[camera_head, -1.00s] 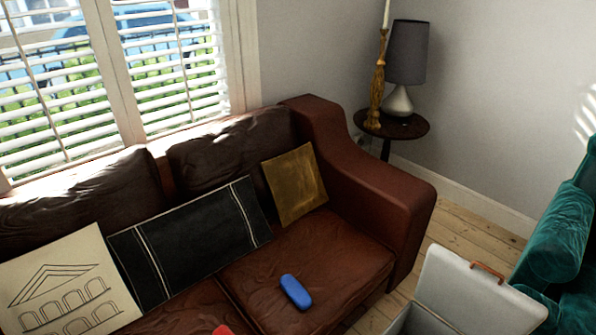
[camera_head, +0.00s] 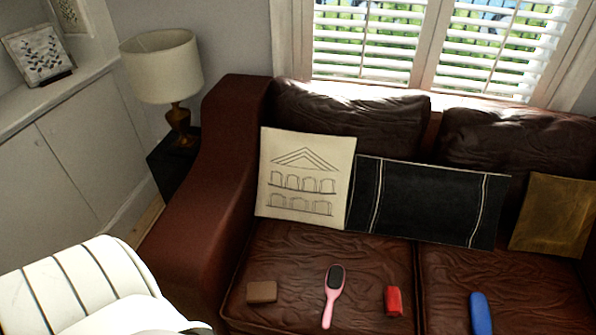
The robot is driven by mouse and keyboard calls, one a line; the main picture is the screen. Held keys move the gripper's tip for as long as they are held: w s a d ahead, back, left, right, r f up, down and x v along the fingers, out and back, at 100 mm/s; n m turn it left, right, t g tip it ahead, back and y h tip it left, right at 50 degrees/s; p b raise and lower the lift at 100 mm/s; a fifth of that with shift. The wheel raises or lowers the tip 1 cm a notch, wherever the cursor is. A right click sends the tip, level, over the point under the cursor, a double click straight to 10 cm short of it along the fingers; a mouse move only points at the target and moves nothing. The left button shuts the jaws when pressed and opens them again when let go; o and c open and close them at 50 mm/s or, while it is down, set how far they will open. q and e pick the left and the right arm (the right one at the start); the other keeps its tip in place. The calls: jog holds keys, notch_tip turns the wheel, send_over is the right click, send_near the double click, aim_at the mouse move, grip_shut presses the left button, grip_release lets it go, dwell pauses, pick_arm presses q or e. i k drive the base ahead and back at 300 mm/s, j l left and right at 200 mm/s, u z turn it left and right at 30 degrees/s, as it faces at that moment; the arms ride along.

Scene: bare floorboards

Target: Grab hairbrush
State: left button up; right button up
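A hairbrush (camera_head: 333,292) with a pink handle and a dark oval head lies on the left seat cushion of the brown leather sofa (camera_head: 185,240). Its head points toward the sofa back and its handle toward me. Nothing covers it. Neither of my grippers shows in the head view.
On the seat, a brown block (camera_head: 262,292) lies left of the brush, a red item (camera_head: 393,300) right of it, and a blue case (camera_head: 480,313) farther right. Cushions (camera_head: 305,180) lean on the backrest. A white striped chair (camera_head: 85,285) stands at the lower left.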

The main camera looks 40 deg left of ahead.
aim_at(334, 278)
jog(key=u, duration=0.8)
